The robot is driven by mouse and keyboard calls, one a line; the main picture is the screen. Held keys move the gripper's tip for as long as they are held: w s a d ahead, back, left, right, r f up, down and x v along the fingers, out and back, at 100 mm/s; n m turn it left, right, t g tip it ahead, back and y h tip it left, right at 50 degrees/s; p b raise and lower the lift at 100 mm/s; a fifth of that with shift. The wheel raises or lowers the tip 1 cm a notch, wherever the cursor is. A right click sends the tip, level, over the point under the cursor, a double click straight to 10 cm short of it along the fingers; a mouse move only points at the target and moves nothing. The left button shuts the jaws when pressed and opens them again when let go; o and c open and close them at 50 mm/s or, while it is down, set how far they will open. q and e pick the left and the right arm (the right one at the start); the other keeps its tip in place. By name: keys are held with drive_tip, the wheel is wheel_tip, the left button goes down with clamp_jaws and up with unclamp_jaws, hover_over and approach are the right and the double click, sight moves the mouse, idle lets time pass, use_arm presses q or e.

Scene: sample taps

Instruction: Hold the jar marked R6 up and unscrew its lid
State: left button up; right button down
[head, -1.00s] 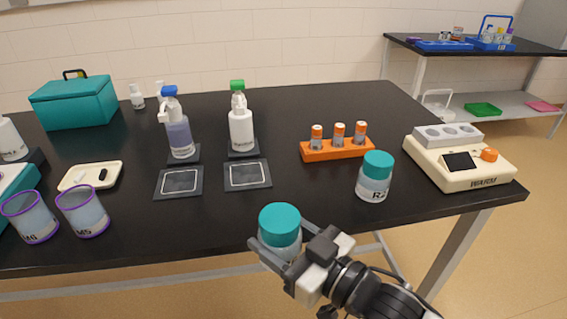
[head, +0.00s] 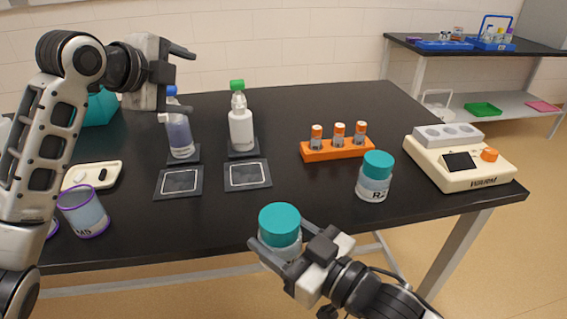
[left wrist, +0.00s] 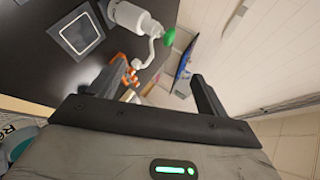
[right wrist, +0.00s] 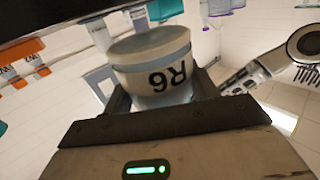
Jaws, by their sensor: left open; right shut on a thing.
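The jar marked R6 (head: 280,230) has a teal lid (head: 280,217) on it. My right gripper (head: 281,258) is shut around the jar's body and holds it upright in front of the table's front edge. In the right wrist view, the R6 label on the jar (right wrist: 153,75) shows upside down between the fingers. My left gripper (head: 187,67) is open and empty, raised above the back left of the table, far from the jar. In the left wrist view its fingers (left wrist: 150,95) stand apart with nothing between them.
Jar R2 (head: 374,178) stands near the table's right front. An orange rack (head: 338,150) with vials, a cream device (head: 460,163), two pump bottles (head: 240,128) and dark pads (head: 247,175) stand on the black table. A purple-rimmed cup (head: 84,210) is at the left front.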

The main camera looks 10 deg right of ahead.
use_arm(q)
drive_tip(key=s+d+r+m+g+h, duration=0.1)
drive_tip(key=s+d+m+g, duration=0.3)
drive_tip(key=d, duration=0.4)
drive_tip(key=m+g+y, duration=0.6)
drive_tip(key=m+y, duration=0.1)
drive_tip(key=m, duration=1)
hover_over(283, 217)
drive_tip(key=f, duration=0.5)
drive_tip(key=shift+w+d, duration=0.35)
drive_tip(key=shift+d, duration=0.05)
drive_tip(key=shift+s+a+f+y, duration=0.3)
drive_tip(key=shift+s+a+y, duration=0.05)
drive_tip(key=shift+y, duration=0.15)
wheel_tip(283, 217, down, 8)
drive_tip(key=shift+r, duration=0.15)
